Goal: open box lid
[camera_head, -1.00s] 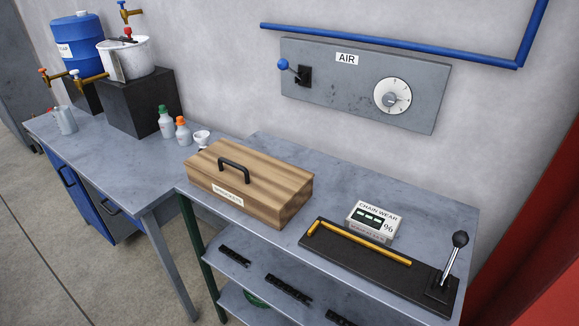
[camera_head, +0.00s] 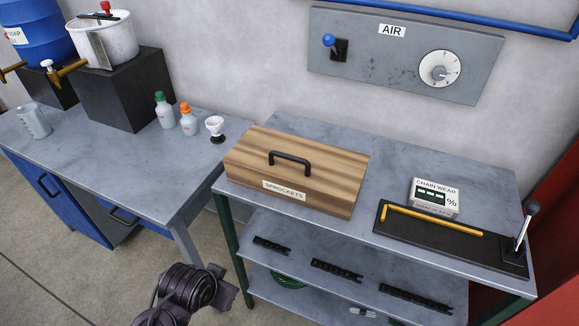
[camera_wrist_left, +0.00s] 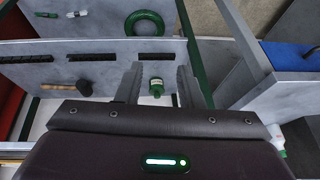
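The wooden box (camera_head: 340,194) labelled SPROCKETS stands on the grey workbench in the head view. Its lid (camera_head: 318,157) is shut and has a black arched handle (camera_head: 290,160) on top. My left gripper (camera_wrist_left: 158,85) shows in the left wrist view with its two fingers apart and nothing between them. It faces the shelves under the bench, and the box does not show in that view. In the head view, part of my left arm is at the bottom edge, below and left of the box; its fingers cannot be made out there. My right gripper is in neither view.
Chains (camera_head: 337,270) lie on the shelf below.

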